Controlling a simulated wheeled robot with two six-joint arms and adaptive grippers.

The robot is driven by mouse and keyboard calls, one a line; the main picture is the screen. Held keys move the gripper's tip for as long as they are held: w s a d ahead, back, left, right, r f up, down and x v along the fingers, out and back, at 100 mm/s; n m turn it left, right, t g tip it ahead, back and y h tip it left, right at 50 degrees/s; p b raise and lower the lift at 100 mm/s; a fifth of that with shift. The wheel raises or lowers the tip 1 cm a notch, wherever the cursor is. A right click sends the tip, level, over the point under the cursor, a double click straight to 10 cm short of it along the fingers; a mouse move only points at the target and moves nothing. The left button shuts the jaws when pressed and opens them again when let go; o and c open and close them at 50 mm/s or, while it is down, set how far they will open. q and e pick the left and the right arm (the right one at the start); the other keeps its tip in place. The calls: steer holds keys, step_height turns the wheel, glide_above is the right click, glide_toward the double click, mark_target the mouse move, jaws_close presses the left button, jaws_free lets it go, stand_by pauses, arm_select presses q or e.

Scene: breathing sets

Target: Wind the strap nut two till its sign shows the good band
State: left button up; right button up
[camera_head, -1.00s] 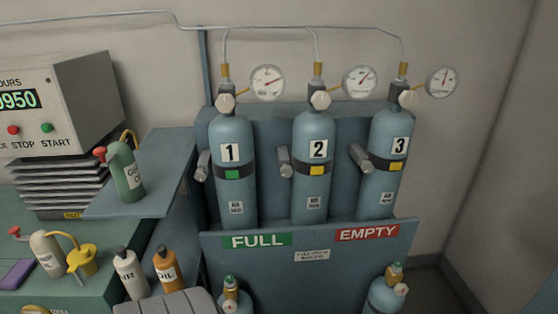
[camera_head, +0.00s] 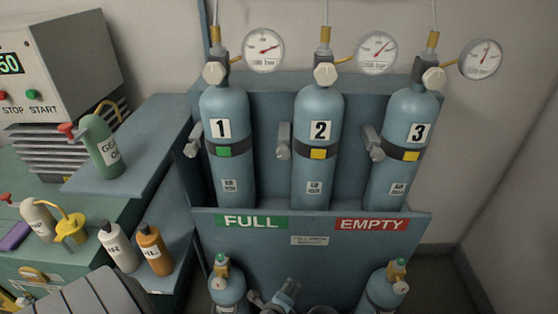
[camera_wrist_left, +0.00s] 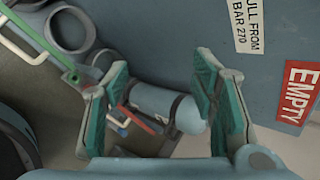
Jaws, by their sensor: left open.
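Strap nut two (camera_head: 283,140) is a grey knob on the left side of the blue cylinder 2 (camera_head: 319,185). The dark strap (camera_head: 338,153) around that cylinder carries a yellow sign (camera_head: 318,154). The sign on cylinder 1 (camera_head: 224,152) is green, and the one on cylinder 3 (camera_head: 411,156) is yellow. My left gripper (camera_head: 275,297) is low at the bottom edge, in front of the rack and well below the nut. In the left wrist view its green-padded fingers (camera_wrist_left: 163,75) are open and apart. A blue cylinder shows beyond them. My right gripper is not seen.
The rack's front panel (camera_head: 310,262) bears FULL and EMPTY labels. Small cylinders stand at its lower left (camera_head: 228,292) and lower right (camera_head: 385,290). Bottles (camera_head: 153,250) and a green oil can (camera_head: 102,150) stand on the left. Pipes and gauges (camera_head: 376,53) sit above.

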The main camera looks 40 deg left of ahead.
arm_select(q)
steer(key=w+a+r+m+t+y, duration=0.1)
steer(key=w+r+m+t, duration=0.15)
steer(key=r, duration=0.45)
steer(key=w+a+r+m+t+y, duration=0.1)
steer(key=w+r+m, duration=0.1)
steer(key=w+r, duration=0.35)
steer(key=m+t+y, duration=0.2)
steer(key=m+y, duration=0.3)
steer(key=y, duration=0.1)
glide_toward(283, 155)
steer(key=b+x, duration=0.1)
steer(key=x, duration=0.9)
steer(key=shift+w+a, duration=0.2)
steer(key=shift+w, duration=0.15)
steer(key=shift+n, duration=0.25)
steer(key=c, duration=1.2)
